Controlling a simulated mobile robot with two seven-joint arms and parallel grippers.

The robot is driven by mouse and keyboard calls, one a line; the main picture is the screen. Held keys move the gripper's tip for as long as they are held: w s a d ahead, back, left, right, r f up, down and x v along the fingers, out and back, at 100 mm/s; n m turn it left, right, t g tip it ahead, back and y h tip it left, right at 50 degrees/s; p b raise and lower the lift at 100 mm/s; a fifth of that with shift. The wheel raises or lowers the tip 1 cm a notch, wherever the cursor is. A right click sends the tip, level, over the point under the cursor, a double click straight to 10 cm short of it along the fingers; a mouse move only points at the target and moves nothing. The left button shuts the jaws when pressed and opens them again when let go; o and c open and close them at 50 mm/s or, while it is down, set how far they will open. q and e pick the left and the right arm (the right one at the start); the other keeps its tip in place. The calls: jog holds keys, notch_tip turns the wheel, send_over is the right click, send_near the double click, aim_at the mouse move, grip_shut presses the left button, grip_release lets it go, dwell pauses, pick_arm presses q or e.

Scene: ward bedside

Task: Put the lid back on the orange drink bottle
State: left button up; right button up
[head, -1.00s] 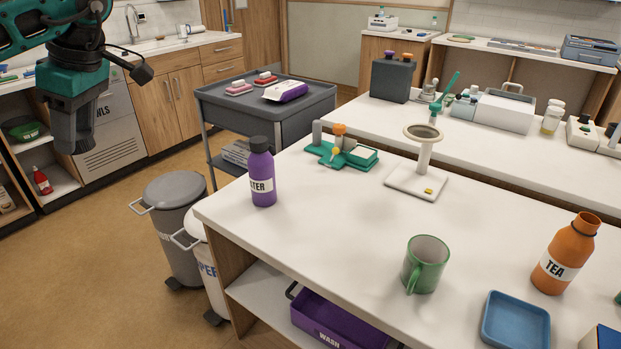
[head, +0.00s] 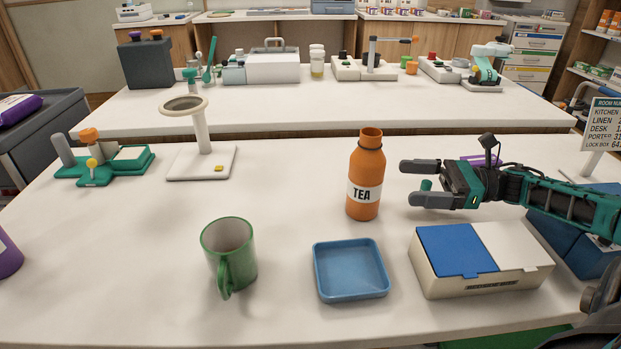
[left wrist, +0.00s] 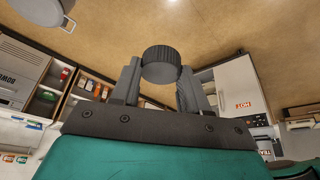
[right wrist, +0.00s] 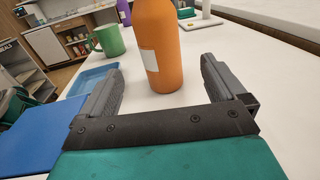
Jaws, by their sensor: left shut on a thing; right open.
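The orange drink bottle (head: 366,172), labelled TEA, stands upright on the white table with its neck open and no lid on it. In the right wrist view the bottle (right wrist: 158,45) stands ahead of the fingers, between their lines. My right gripper (head: 410,183) is open and empty, a little to the right of the bottle and apart from it. My left gripper (left wrist: 158,80) shows only in the left wrist view. It is shut on a dark grey, ribbed round lid (left wrist: 161,64), held between the fingertips.
A blue tray (head: 350,293) lies in front of the bottle, and a green mug (head: 229,252) stands to its left. A box with a blue and white top (head: 480,286) sits below my right arm. A white ring stand (head: 204,160) is behind left. Bare table lies between the stand and the bottle.

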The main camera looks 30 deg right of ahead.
pick_arm(q)
jog(key=shift+f+b, duration=0.85)
pick_arm(e)
send_near(350, 178)
jog(key=w+a, duration=0.1)
jog(key=w+a+f, duration=0.1)
jog(key=w, duration=0.1)
jog(key=shift+w+a, duration=0.1)
jog(key=shift+a, duration=0.05)
pick_arm(q)
jog(key=shift+f+b, duration=0.75)
jog(key=shift+f, duration=0.05)
pick_arm(e)
jog(key=shift+x, duration=2.6)
jog(key=c, duration=1.2)
